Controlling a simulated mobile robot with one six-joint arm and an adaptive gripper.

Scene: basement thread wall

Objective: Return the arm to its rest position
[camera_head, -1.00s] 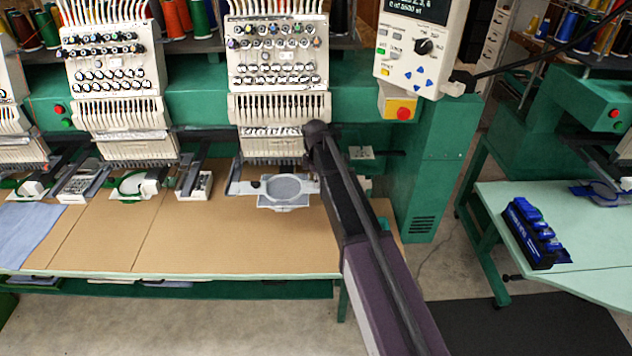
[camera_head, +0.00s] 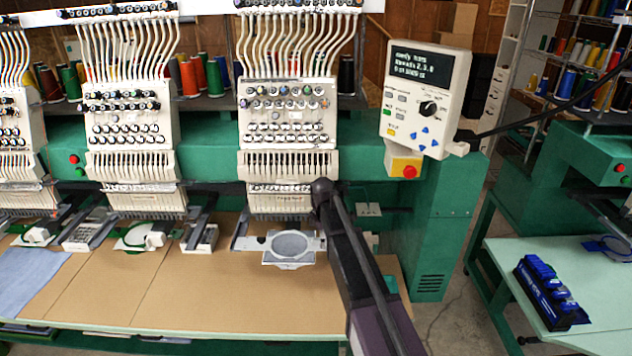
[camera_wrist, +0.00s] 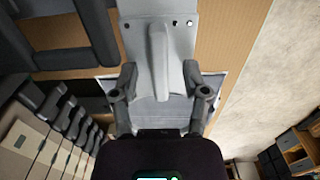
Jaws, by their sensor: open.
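My arm (camera_head: 355,255) is dark grey and purple. It reaches up from the lower right in the head view to a dark joint beside the rightmost embroidery head (camera_head: 288,115). My gripper is not clearly visible there. In the wrist view my gripper (camera_wrist: 159,72) is open, with its two dark fingers spread left and right. A light grey plate with small holes (camera_wrist: 181,45) and a raised bar lies in front of and between the fingers. Whether anything touches is unclear. In the head view a grey hoop (camera_head: 290,262) sits under that embroidery head.
The tan machine table (camera_head: 200,290) has clear room in front of the hoop. A control panel (camera_head: 421,100) hangs to the right above my arm. A green machine post (camera_head: 445,230) stands right of my arm. A blue rack (camera_head: 548,290) sits on the other table.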

